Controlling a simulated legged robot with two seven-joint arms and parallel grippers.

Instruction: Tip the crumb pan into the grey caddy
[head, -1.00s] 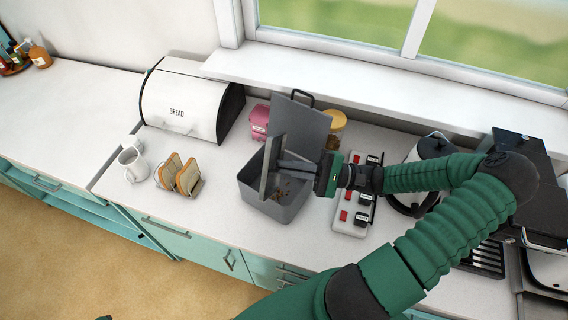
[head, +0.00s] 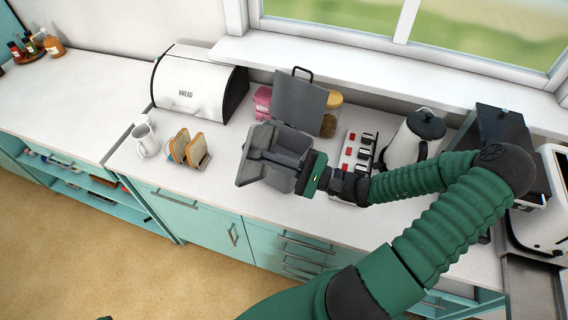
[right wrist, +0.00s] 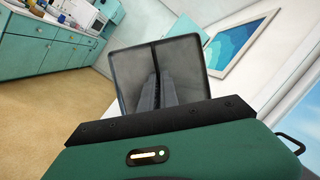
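The grey caddy stands on the counter with its lid (head: 299,101) raised. Its body is largely hidden in the head view behind the crumb pan and my gripper. The grey crumb pan (head: 262,172) is tilted over the caddy's front. My right gripper (head: 293,177) is shut on the pan's right side. In the right wrist view, the pan (right wrist: 190,60) extends beyond the gripper fingers (right wrist: 155,92); its visible face looks bare. Crumbs inside the caddy are hidden now. My left gripper is not recognisable in any view.
A white bread bin (head: 195,88) and toast rack (head: 192,152) stand left, with a white jug (head: 146,140). A pink canister (head: 262,103) and a yellow-lidded jar (head: 331,115) stand behind. A switch strip (head: 352,165) and kettle (head: 415,140) are right. Counter front is clear.

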